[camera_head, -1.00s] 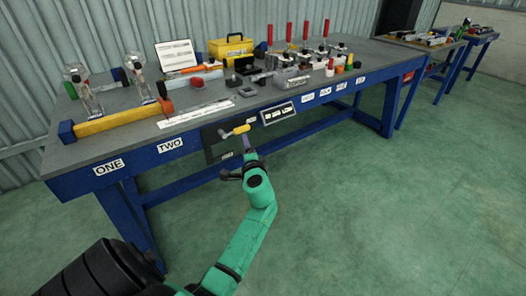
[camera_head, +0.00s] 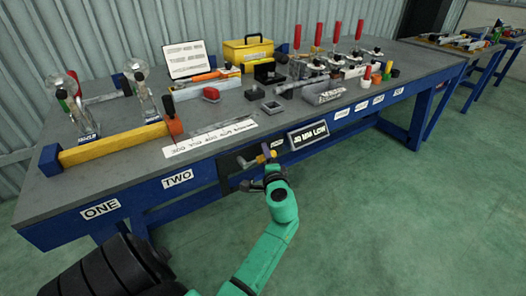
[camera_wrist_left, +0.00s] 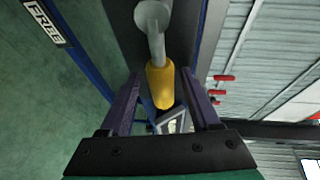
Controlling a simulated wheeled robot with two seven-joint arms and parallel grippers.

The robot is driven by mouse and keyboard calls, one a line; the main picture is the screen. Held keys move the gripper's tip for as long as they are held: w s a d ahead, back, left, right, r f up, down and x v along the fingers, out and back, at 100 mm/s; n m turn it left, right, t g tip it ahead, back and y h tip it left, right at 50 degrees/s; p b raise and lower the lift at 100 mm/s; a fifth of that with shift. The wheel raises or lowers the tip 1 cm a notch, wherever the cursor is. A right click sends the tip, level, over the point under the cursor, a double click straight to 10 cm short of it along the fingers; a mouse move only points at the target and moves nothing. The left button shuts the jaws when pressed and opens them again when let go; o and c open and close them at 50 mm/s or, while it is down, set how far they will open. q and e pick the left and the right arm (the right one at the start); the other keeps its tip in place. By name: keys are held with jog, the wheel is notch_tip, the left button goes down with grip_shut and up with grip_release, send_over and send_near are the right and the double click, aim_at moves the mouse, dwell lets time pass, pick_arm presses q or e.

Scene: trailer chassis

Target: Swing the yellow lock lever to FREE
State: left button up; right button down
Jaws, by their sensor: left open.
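The yellow lock lever (camera_head: 261,158) is on the dark panel at the front of the workbench, below the sign. In the left wrist view, its yellow grip (camera_wrist_left: 160,85) hangs on a grey metal arm (camera_wrist_left: 153,22) and points toward my palm. My left gripper (camera_wrist_left: 160,88) is open, with one purple finger on each side of the yellow grip. A gap shows beside the grip, so the fingers are not closed on it. A FREE label (camera_wrist_left: 45,22) shows at the upper left of the wrist view. My right gripper is not in view.
The blue-framed workbench (camera_head: 60,200) carries a yellow bar (camera_head: 110,148), a yellow toolbox (camera_head: 248,50), and red-handled clamps (camera_head: 337,32). The green floor in front is clear.

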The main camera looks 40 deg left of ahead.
pick_arm(q)
jog(key=shift+s+d+r, duration=0.1)
jog(key=shift+d+r, duration=0.05)
grip_shut()
dwell(0.5)
dwell(0.4)
dwell(0.4)
